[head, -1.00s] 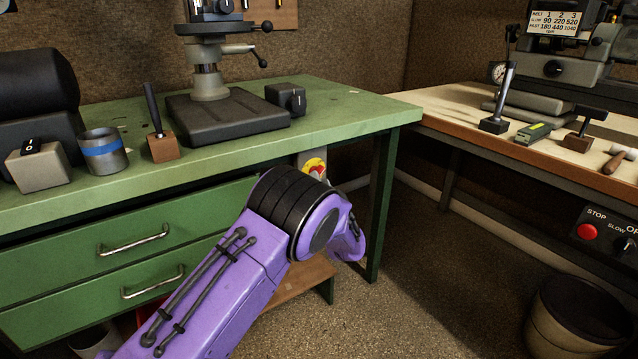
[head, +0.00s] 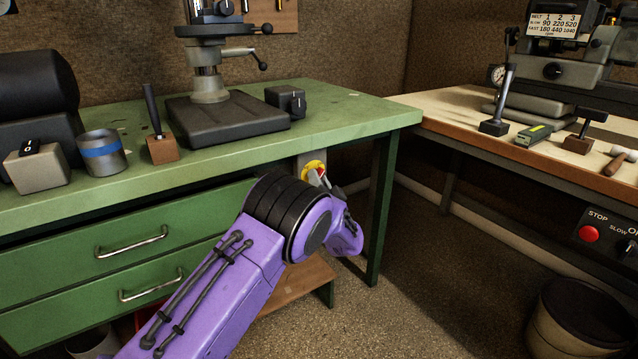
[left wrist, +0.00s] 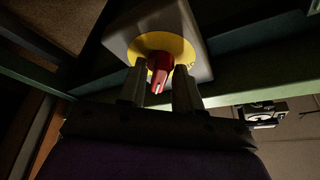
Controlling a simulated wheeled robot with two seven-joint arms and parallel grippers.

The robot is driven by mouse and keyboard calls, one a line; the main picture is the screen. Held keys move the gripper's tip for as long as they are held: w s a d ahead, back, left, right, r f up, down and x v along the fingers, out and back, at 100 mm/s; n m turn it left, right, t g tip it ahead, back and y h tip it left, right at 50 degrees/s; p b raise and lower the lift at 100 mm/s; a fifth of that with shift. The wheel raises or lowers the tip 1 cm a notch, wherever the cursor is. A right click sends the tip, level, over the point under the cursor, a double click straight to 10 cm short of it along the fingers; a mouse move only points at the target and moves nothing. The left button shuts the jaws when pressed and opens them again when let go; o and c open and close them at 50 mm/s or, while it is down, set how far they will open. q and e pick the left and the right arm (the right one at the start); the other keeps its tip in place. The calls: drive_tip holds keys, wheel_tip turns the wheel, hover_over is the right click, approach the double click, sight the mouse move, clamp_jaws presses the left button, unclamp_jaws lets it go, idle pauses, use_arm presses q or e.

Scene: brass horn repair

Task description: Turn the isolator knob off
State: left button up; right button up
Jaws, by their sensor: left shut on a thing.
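The isolator knob (head: 321,172) is red on a round yellow plate, set on a pale grey box below the right end of the green bench. In the left wrist view the red knob (left wrist: 158,66) stands in front of the yellow plate (left wrist: 148,46), between the two fingers. My left gripper (left wrist: 159,82) is shut on the knob. In the head view my purple left arm comes up from below, and the gripper (head: 326,180) is largely hidden behind its wrist. My right gripper is not in view.
A bench leg (head: 381,210) stands right of my gripper. A bin (head: 580,318) is at lower right. The floor between is clear.

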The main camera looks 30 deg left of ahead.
use_arm(q)
drive_tip(key=shift+w+d+f+n+g+y+b, duration=0.15)
drive_tip(key=shift+n+g+y+b, duration=1.05)
drive_tip(key=shift+n, duration=2.85)
drive_tip(key=shift+w+r+n+g+y+b, duration=0.15)
drive_tip(key=shift+n+g+b, duration=1.85)
drive_tip(key=shift+n, duration=2.1)
drive_tip(key=shift+w+d+f+n+g+y+b, duration=0.15)
drive_tip(key=shift+n+g+y+b, duration=0.7)
drive_tip(key=shift+n+g, duration=2.35)
drive_tip(key=shift+n+t, duration=0.9)
drive_tip(key=shift+n, duration=0.05)
drive_tip(key=o, duration=0.7)
drive_tip(key=shift+w, duration=0.1)
drive_tip(key=shift+o, duration=0.2)
